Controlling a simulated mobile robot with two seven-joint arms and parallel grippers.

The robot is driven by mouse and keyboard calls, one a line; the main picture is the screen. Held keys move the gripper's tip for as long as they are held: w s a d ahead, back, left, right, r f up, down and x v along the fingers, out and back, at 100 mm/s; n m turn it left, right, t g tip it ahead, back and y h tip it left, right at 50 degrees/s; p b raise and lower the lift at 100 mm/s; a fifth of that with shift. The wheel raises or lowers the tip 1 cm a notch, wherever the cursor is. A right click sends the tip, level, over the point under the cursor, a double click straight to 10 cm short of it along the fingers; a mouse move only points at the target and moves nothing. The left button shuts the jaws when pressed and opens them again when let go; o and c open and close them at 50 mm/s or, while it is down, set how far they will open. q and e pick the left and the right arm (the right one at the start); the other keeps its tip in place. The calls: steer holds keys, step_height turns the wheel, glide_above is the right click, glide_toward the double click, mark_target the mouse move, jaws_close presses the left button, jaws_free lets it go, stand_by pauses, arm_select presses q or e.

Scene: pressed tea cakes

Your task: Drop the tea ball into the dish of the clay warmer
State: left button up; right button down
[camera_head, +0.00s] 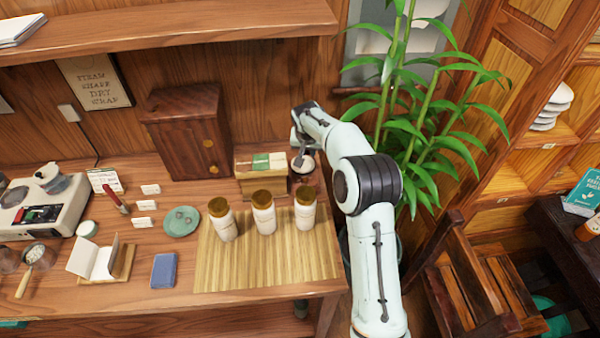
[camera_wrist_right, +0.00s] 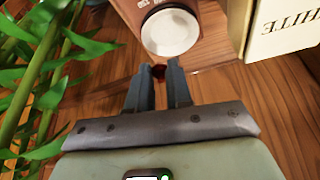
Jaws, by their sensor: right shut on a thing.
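My right gripper (camera_head: 299,146) is at the back right of the table. In the right wrist view its fingers (camera_wrist_right: 158,76) are shut on a small dark reddish tea ball (camera_wrist_right: 158,71), mostly hidden between the tips. The brown clay warmer (camera_wrist_right: 201,22) stands just beyond the fingertips, with its pale round dish (camera_wrist_right: 170,33) on top. In the head view the warmer's dish (camera_head: 303,164) shows just below the gripper, partly covered by it. The ball appears beside the dish's near edge; its height over it I cannot tell. My left gripper is out of view.
A box (camera_head: 261,163) stands left of the warmer, and a dark wooden cabinet (camera_head: 186,131) beyond it. Several lidded jars stand on a bamboo mat (camera_head: 240,283) in front. A green plate (camera_head: 182,235) holds small balls. A leafy plant (camera_head: 428,110) is close on the right.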

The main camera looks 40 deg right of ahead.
step_height(320, 180, down, 5)
steer(key=shift+f+b, duration=0.1)
steer(key=shift+b, duration=0.65)
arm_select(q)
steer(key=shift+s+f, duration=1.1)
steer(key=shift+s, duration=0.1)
arm_select(e)
steer(key=c, duration=1)
jaws_free()
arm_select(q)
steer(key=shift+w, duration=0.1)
arm_select(e)
steer(key=shift+o, duration=0.2)
steer(key=shift+r, duration=0.25)
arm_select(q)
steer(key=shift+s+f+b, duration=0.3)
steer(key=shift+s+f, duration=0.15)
arm_select(e)
steer(key=v, duration=1.3)
